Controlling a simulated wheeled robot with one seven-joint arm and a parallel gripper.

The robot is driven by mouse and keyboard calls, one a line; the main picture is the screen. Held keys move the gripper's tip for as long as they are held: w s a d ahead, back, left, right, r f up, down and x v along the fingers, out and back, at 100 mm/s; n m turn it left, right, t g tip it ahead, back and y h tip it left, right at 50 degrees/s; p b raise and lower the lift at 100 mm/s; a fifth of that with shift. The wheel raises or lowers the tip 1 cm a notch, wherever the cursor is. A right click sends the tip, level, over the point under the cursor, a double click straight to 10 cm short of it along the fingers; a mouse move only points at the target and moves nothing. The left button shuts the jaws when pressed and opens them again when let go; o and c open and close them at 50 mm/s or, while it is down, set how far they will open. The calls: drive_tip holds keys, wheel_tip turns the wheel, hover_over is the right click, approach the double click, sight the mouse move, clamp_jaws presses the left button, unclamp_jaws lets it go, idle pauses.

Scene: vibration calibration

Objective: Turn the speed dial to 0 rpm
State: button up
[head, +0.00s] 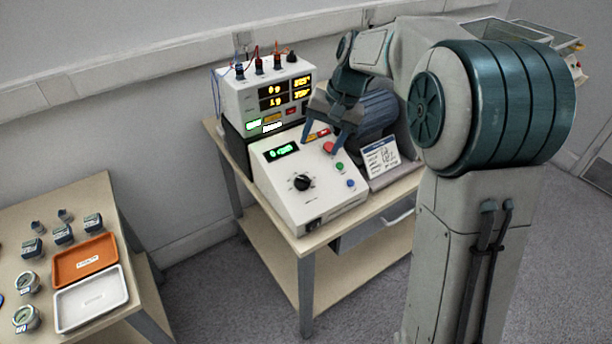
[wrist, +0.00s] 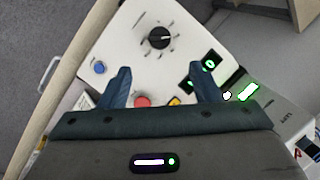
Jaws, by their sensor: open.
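The speed dial (head: 302,182) is a black knob with a light pointer mark on the sloped white face of a control box (head: 270,205). The dial also shows in the wrist view (wrist: 159,37), ahead of the fingers and apart from them. My gripper (head: 335,138) is open and empty above the back right part of the control box. In the wrist view my gripper (wrist: 160,85) has its fingers spread on either side of the red button (wrist: 143,101). A green-lit display (head: 281,152) sits on the box above the dial; its digits are too small to read surely.
A meter unit (head: 240,98) with yellow digits stands behind the box. Green (head: 339,167) and blue (head: 350,184) buttons lie right of the dial. A printed card (head: 381,157) stands at right. A side table (head: 100,215) holds trays and small parts.

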sight(305, 177)
drive_tip(key=x, duration=1.2)
drive_tip(key=c, duration=1)
